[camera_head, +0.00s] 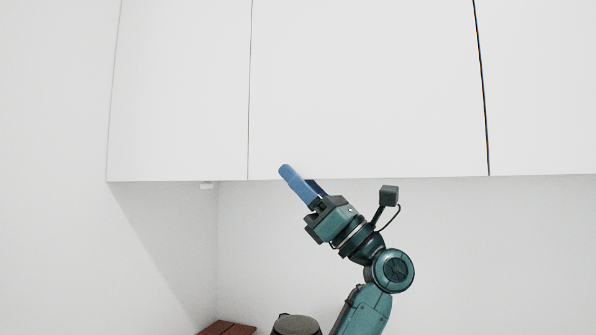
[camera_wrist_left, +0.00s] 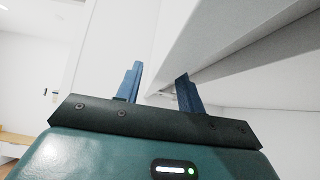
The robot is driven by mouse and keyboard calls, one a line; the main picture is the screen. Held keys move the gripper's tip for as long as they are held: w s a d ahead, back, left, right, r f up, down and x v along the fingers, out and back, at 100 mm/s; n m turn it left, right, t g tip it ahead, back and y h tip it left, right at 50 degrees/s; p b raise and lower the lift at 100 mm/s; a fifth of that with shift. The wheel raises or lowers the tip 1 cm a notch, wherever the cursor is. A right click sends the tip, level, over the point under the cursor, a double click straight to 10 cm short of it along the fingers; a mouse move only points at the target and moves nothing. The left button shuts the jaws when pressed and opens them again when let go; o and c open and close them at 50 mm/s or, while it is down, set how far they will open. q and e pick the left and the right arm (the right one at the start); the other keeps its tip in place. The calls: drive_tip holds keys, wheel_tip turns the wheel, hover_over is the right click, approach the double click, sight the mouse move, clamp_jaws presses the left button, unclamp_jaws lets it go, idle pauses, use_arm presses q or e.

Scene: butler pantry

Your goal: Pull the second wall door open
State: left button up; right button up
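The wall cabinet has flat white doors side by side without visible handles. The second door (camera_head: 365,85) is the wide middle one and looks shut, its face level with its neighbours. My left gripper (camera_head: 297,176) is at this door's lower edge, near its left corner. One blue finger overlaps the door's front in the head view; the other is lower and partly hidden. In the left wrist view the two fingers of the gripper (camera_wrist_left: 160,82) stand apart, with the white cabinet edge beyond them. Contact with the door cannot be told. My right gripper is not in view.
A narrow door (camera_head: 180,95) lies to the left and another door (camera_head: 540,90) to the right. A side wall (camera_head: 55,170) closes off the left. Below the cabinet are a dark round-topped object (camera_head: 297,325) and a reddish-brown slatted thing (camera_head: 227,328).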

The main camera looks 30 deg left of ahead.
use_arm(q)
drive_tip(key=shift+a+r, duration=0.15)
drive_tip(key=shift+r, duration=0.05)
drive_tip(key=shift+c, duration=0.6)
clamp_jaws()
